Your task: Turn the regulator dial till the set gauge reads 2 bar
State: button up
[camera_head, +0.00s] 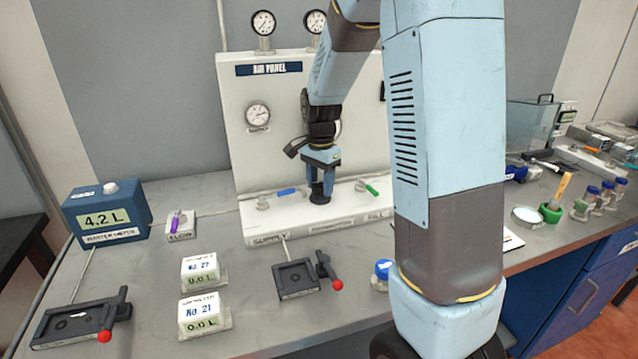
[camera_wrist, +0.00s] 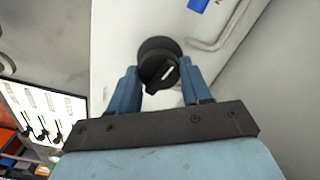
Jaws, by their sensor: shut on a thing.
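The regulator dial (camera_wrist: 158,72) is a round black knob with a white pointer line, seen close in the wrist view. In the head view the dial (camera_head: 320,195) stands on the white ledge of the air panel (camera_head: 285,160). My gripper (camera_head: 321,175) is above it, pointing down, with its blue fingers closed on the dial's two sides; the fingers also show in the wrist view (camera_wrist: 159,78). A round gauge (camera_head: 257,114) is on the panel's left face. Two more gauges (camera_head: 263,23) (camera_head: 314,21) stand on top, the right one partly covered by my arm. Their readings are too small to tell.
A blue-handled valve (camera_head: 286,191) and a green-handled valve (camera_head: 371,189) flank the dial on the ledge. A blue meter (camera_head: 106,212) reading 4,2 L stands at left. My arm hides the panel's right side.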

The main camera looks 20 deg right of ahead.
jog(key=shift+a+m, duration=0.1)
jog(key=shift+m, duration=0.5)
jog(key=o, duration=1.1)
jog(key=shift+c, duration=0.2)
notch_tip(320, 180, up, 14)
jog(key=shift+f, duration=0.1)
